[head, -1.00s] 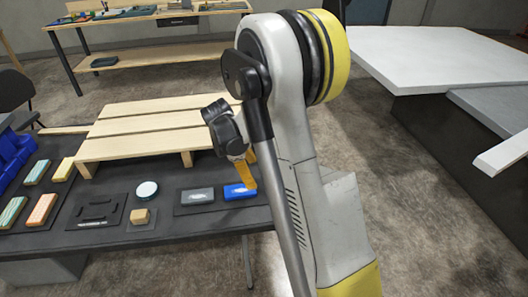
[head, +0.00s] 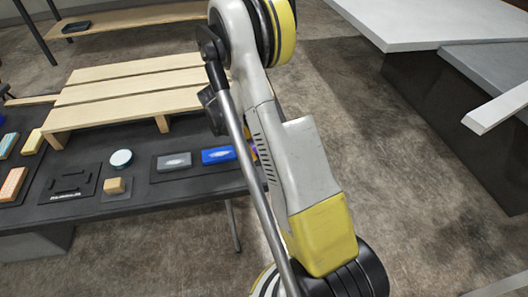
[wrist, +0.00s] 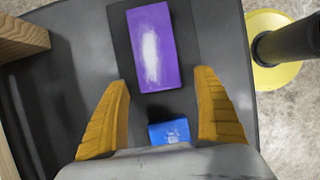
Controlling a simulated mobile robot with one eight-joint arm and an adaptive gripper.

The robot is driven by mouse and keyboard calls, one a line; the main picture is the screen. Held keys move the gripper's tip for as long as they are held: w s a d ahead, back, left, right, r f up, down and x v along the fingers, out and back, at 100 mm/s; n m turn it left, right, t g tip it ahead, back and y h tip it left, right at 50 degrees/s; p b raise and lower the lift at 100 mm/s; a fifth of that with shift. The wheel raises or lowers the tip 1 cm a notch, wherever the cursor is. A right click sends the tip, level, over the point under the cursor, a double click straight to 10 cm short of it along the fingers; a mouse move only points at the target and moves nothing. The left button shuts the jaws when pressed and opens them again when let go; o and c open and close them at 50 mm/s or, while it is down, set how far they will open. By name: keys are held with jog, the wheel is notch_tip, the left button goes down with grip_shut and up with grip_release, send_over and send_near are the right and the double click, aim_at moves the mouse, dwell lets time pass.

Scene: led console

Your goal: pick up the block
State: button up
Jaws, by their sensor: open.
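My gripper (wrist: 161,86) is open and empty in the wrist view, its two orange fingers spread apart. A purple block (wrist: 152,46) lies flat on a dark pad just beyond the fingertips. A blue block (wrist: 169,131) lies nearer, between the fingers, partly cut off by the gripper body. In the head view the blue block (head: 218,155) lies on the dark table, with a grey block (head: 174,162) to its left. A small wooden cube (head: 115,185) sits farther left. Only a sliver of purple shows behind my arm, and my gripper is hidden there.
A wooden slatted platform (head: 130,97) stands on the table behind the blocks. A round pale disc (head: 121,159) and a black tray (head: 70,187) are to the left. A yellow disc with a black post (wrist: 270,75) is right of the table edge. A white bench stands at right.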

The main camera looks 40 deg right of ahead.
jog(key=shift+s+d+f, duration=0.1)
jog(key=shift+d+f, duration=0.1)
jog(key=shift+f, duration=0.45)
jog(key=shift+r, duration=0.1)
jog(key=c, duration=1.4)
jog(key=shift+r, duration=0.15)
